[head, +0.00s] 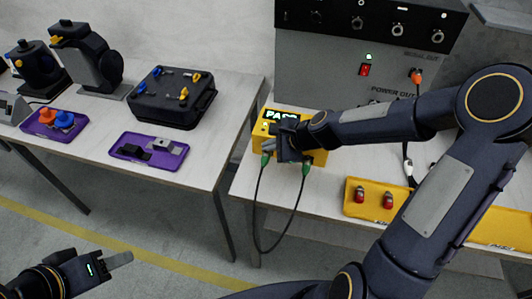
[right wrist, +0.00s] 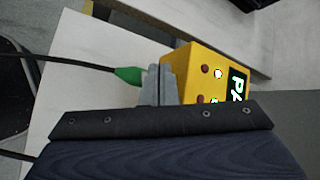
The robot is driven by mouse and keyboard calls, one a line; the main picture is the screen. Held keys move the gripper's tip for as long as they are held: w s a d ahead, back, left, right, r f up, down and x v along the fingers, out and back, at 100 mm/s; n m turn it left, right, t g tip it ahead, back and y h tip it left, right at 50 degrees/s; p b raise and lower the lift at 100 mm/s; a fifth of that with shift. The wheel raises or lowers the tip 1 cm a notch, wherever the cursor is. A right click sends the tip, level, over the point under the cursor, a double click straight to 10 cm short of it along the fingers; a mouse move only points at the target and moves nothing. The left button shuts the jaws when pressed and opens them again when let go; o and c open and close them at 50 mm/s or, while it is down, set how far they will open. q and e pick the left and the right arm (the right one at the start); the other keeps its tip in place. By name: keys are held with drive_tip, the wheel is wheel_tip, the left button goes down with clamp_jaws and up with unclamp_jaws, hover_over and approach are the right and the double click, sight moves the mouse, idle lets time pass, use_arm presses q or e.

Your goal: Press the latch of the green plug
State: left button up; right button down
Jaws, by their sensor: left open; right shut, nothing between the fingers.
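A yellow tester box (head: 320,155) with a lit green display stands on the right table. A green plug (head: 265,160) is at its left front, and a second green plug (head: 306,168) is at its right front; a dark cable loops down between them. My right gripper (head: 268,146) is shut and empty just above the left plug. In the right wrist view its fingertips (right wrist: 158,84) overlap the end of a green plug (right wrist: 130,75) beside the box (right wrist: 190,70); the latch is hidden and contact cannot be told. My left gripper (head: 122,259) is open and empty over the floor.
A grey power unit (head: 335,75) stands behind the box. A yellow tray (head: 365,210) with red parts is to the right. The left table holds purple trays (head: 125,155) and a black case (head: 170,110). Floor shows between the tables.

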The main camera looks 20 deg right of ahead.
idle(0.3)
drive_tip(key=shift+f+b, duration=0.45)
drive_tip(key=shift+b, duration=0.05)
drive_tip(key=shift+f+b, duration=0.35)
drive_tip(key=shift+b, duration=0.05)
idle(0.5)
drive_tip(key=shift+r, duration=0.1)
drive_tip(key=shift+r+p, duration=0.65)
drive_tip(key=shift+r, duration=0.1)
wheel_tip(320, 180, up, 5)
drive_tip(key=p, duration=0.4)
idle(0.4)
